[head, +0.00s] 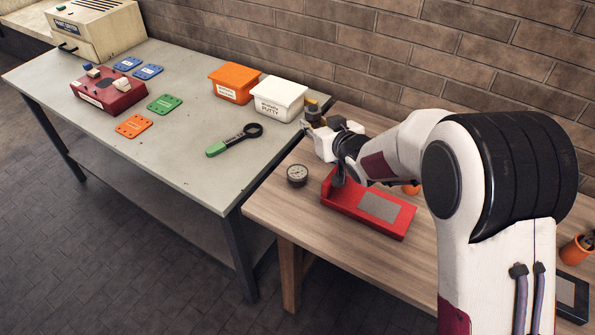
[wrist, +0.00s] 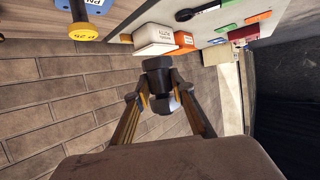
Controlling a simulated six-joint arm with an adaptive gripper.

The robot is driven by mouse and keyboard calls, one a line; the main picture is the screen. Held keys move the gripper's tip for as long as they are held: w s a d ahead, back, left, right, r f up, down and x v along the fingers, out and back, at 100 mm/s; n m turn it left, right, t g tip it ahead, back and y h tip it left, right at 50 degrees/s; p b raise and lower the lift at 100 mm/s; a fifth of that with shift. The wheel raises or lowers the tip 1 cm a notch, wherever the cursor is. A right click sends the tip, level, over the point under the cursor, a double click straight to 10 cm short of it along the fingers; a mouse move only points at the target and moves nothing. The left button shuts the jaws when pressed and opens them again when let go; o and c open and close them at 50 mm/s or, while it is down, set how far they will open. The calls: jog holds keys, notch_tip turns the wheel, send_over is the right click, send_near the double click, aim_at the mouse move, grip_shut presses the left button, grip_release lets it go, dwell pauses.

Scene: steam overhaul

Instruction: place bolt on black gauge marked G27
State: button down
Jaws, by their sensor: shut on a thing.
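My gripper (wrist: 160,98) is shut on a dark bolt (wrist: 158,66), which it holds in the air between its fingers in the wrist view. In the head view my gripper (head: 316,118) is at the table's back left, beside the white tub, and the bolt is hard to make out. No marking G27 can be read. A round dial gauge (head: 297,175) with a black rim and pale face lies on the wooden table, below and left of my gripper. I cannot tell whether it is the marked one.
A red tray (head: 397,224) lies beneath my arm. The grey bench holds a white tub (head: 279,99), an orange tub (head: 233,83), a green-handled ring tool (head: 236,140), a red block (head: 107,96) and coloured plates. A yellow disc marked P 25 (wrist: 83,31) shows in the wrist view.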

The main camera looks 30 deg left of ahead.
jog(key=n+g, duration=0.1)
send_over(300, 175)
jog(key=f, duration=0.1)
jog(key=shift+a+r+y, duration=0.1)
jog(key=shift+y, duration=0.3)
jog(key=shift+w+f, duration=0.1)
jog(key=shift+f, duration=3)
jog(key=shift+f, duration=1.9)
jog(key=shift+f, duration=0.1)
jog(key=c, duration=1.7)
grip_release()
jog(key=shift+f, duration=0.15)
